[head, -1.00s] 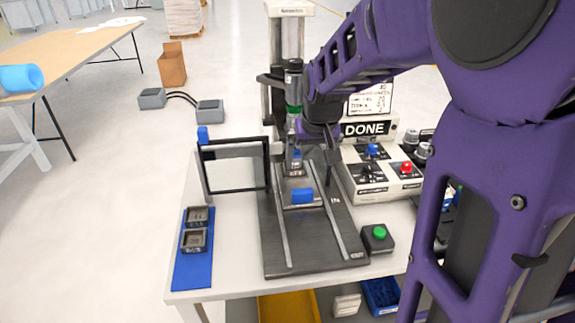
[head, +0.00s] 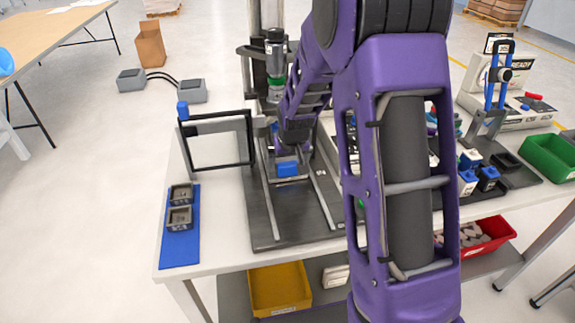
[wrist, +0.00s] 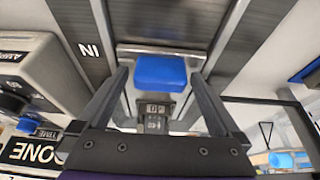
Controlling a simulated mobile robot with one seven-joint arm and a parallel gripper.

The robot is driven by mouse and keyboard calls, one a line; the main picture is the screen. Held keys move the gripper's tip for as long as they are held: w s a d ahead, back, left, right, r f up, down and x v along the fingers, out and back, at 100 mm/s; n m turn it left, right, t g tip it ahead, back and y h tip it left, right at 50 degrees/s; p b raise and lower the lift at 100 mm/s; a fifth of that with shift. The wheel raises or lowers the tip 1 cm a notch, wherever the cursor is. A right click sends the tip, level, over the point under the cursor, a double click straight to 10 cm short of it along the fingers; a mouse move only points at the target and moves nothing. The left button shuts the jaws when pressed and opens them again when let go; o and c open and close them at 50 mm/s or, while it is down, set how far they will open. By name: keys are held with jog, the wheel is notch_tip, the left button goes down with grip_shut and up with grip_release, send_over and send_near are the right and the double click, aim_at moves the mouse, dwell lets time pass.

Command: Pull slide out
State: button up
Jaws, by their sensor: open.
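The slide (head: 290,181) is a grey plate with a blue handle block (head: 287,168), between two rails on a dark base (head: 262,236). In the wrist view the fingers are open, one on each side of the blue handle (wrist: 160,72). I cannot tell whether they touch it. A small dark labelled part (wrist: 155,112) shows beyond the handle, between the fingers.
A black frame (head: 250,145) stands left of the rails. A blue mat (head: 180,254) with two dark parts lies at the front left. The box with a DONE sign (wrist: 35,150) is close beside my gripper. A green bin (head: 552,157) is at the far right.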

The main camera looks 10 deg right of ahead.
jog(key=shift+f, duration=0.1)
grip_shut()
dwell(0.5)
